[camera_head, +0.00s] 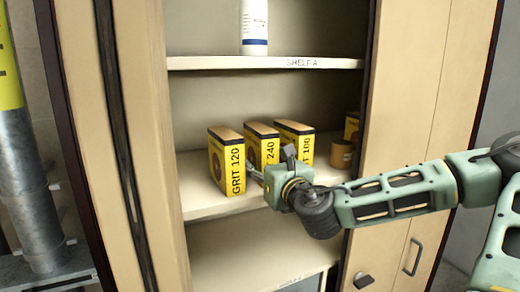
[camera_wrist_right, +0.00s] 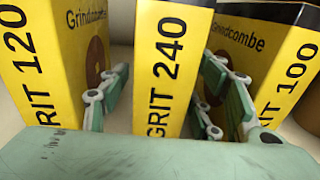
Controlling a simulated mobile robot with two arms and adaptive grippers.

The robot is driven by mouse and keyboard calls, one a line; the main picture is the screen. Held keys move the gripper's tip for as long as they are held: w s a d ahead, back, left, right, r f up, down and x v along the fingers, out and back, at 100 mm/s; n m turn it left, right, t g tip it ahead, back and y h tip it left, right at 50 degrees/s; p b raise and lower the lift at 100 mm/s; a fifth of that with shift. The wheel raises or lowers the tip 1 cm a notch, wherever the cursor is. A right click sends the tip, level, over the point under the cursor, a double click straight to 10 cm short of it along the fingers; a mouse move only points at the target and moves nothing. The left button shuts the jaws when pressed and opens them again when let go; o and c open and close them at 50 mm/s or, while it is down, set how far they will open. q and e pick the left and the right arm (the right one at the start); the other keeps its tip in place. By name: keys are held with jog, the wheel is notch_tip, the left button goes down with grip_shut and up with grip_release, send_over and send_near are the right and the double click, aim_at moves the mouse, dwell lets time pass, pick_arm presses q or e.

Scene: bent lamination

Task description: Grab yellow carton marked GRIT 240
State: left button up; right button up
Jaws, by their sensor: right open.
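The yellow carton marked GRIT 240 (camera_head: 262,145) stands upright on the middle shelf, between two like cartons. It also shows in the right wrist view (camera_wrist_right: 168,70), centred in front of my right gripper. My right gripper (camera_wrist_right: 160,90) is open, with one finger on each side of the GRIT 240 carton, in the gaps beside its neighbours. I cannot tell whether the fingers touch it. In the head view my right gripper (camera_head: 270,172) hides the lower part of this carton. My left gripper is not in view.
The GRIT 120 carton (camera_head: 227,160) stands close on the left and the GRIT 100 carton (camera_head: 295,138) close on the right. A white bottle (camera_head: 254,25) stands on the shelf above (camera_head: 220,63).

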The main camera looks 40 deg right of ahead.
jog(key=shift+x, duration=1.45)
grip_shut()
